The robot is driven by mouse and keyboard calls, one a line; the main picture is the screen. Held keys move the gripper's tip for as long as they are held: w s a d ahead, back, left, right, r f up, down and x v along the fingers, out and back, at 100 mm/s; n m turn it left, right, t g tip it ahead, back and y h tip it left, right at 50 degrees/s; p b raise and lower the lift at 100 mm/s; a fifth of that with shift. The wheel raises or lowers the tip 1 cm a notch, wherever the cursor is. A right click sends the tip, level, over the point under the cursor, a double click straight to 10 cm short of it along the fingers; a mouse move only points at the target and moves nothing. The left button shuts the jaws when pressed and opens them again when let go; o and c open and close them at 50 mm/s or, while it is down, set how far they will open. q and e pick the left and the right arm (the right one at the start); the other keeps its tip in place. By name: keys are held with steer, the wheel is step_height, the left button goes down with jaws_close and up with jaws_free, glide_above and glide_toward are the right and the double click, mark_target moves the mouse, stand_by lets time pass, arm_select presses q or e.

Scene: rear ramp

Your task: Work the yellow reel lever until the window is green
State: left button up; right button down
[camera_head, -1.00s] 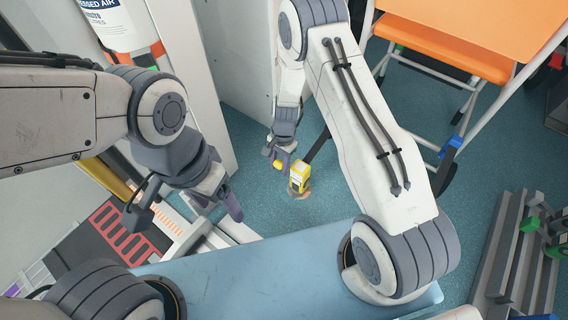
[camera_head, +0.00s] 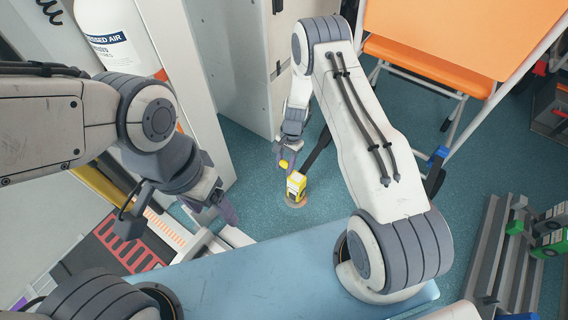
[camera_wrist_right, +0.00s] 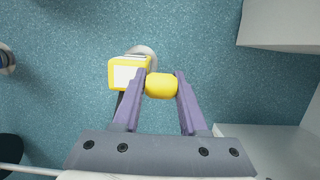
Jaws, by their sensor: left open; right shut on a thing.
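The reel is a small yellow box (camera_head: 297,186) on a round base on the floor, and a dark strap runs up from it. Its lever ends in a rounded yellow knob (camera_head: 284,164). My right gripper (camera_head: 284,157) is shut on this knob. In the right wrist view the knob (camera_wrist_right: 160,86) sits between the two purple fingers, and the yellow box (camera_wrist_right: 127,74) with a pale face lies just left of them. I cannot make out a green window in either view. My left gripper (camera_head: 222,205) is open and empty, well left of the reel.
Grey cabinets (camera_head: 245,65) stand behind the reel. An orange-topped bench (camera_head: 430,66) is at the upper right. A compressed-air cylinder (camera_head: 118,38) is at the upper left. A slatted rack (camera_head: 507,255) stands at the right. Teal floor (camera_head: 255,195) around the reel is clear.

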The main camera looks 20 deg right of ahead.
steer(key=shift+f, duration=0.1)
steer(key=shift+c, duration=2.2)
jaws_free()
steer(key=shift+a, duration=0.15)
steer(key=p+v, duration=0.5)
steer(key=v, duration=0.5)
steer(key=shift+r, duration=0.25)
